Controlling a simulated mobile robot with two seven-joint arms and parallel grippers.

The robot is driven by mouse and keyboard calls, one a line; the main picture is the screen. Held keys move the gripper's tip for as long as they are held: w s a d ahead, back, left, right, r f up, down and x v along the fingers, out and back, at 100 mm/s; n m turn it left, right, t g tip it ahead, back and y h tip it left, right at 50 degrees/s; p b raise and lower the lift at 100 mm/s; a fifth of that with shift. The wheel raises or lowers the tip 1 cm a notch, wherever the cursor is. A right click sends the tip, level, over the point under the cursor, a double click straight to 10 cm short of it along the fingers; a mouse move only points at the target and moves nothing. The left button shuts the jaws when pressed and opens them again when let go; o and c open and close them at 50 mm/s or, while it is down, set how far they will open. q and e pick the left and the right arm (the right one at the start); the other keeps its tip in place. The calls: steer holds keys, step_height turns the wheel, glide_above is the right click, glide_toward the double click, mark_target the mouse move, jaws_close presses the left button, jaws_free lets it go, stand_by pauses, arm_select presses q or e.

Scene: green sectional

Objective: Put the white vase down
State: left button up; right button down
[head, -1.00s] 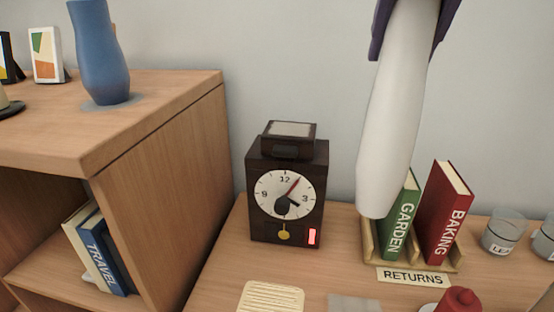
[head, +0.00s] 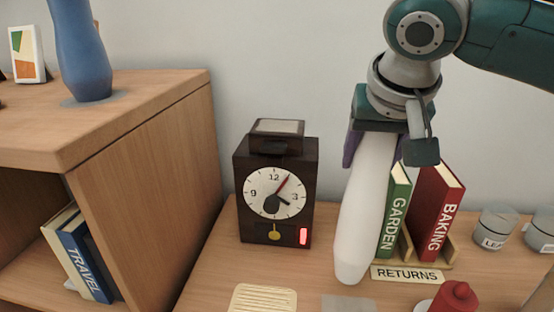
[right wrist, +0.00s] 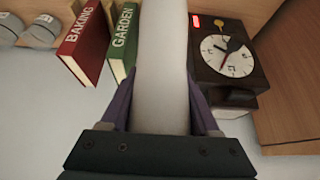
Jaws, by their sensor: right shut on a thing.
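The white vase (head: 364,215) is long and slightly tilted in the head view, its lower end to the left of the green GARDEN book. My right gripper (head: 373,140) is shut on its upper part from above. In the right wrist view the vase (right wrist: 165,70) runs between the two purple fingers of the gripper (right wrist: 164,105). The vase's lower end shows in front of the wooden desk top (head: 205,285); I cannot tell whether it touches. A grey square patch (head: 349,304) lies on the desk just below that end. My left gripper is not in view.
A dark clock (head: 275,195) stands left of the vase. The GARDEN book (head: 395,215) and red BAKING book (head: 436,210) stand in a RETURNS holder (head: 407,275) at right. A red-topped object (head: 455,298), a slatted cream piece (head: 263,299) and jars (head: 495,228) are nearby. A blue vase (head: 80,50) stands on the shelf.

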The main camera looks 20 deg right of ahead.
mark_target(362, 210)
step_height(362, 210, down, 4)
steer(key=shift+r, duration=0.25)
steer(key=shift+f, duration=0.2)
steer(key=shift+c, duration=0.6)
jaws_free()
steer(key=shift+f, duration=0.2)
